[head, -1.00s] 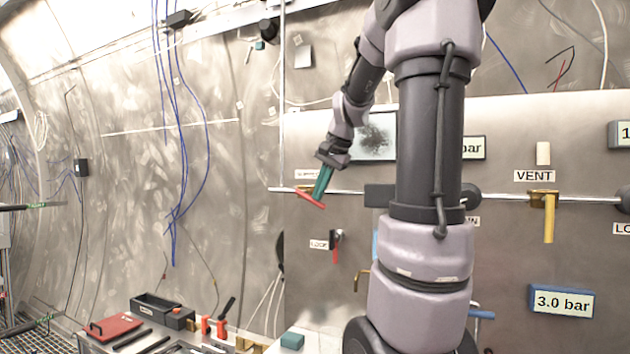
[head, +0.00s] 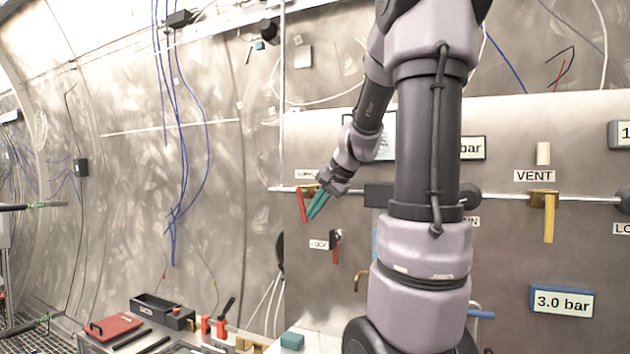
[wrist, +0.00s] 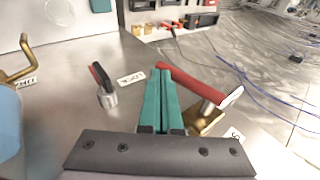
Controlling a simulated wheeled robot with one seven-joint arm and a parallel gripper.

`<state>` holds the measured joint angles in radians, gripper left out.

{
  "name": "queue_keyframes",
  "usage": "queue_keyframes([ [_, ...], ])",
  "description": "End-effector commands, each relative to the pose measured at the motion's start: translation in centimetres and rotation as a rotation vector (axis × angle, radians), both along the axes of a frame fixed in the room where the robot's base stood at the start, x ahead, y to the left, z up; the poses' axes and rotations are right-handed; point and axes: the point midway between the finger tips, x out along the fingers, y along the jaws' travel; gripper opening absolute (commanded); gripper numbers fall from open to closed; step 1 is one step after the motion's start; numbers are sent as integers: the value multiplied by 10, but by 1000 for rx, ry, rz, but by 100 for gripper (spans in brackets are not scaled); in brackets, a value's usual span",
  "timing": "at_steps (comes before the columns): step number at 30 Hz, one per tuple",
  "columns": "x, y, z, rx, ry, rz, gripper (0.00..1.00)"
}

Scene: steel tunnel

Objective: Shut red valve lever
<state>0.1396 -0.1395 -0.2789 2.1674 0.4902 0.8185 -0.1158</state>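The red valve lever (head: 303,205) hangs nearly straight down from its brass valve on the horizontal pipe, across the pipe's line. In the wrist view the lever (wrist: 195,82) runs from beside the fingertips to the brass valve body (wrist: 207,122) at right. My gripper (head: 312,216) is just right of the lever, its teal fingers slanting down and left. In the wrist view the fingers (wrist: 160,75) lie together with nothing seen between them. The lever's free end is close by the fingertips; I cannot tell whether they touch.
A small red-and-black switch (head: 336,246) sits on the panel below my gripper. A yellow VENT lever (head: 549,218) hangs at right. A bench with a black toolbox (head: 163,309) and a red case (head: 112,327) stands at lower left.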

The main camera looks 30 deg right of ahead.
Motion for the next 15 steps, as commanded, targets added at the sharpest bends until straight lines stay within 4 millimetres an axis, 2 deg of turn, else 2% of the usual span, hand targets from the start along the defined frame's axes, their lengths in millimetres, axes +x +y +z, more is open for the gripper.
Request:
queue_keyframes([
  [15, 9, 7, -11, 0, 1, 1, 0],
])
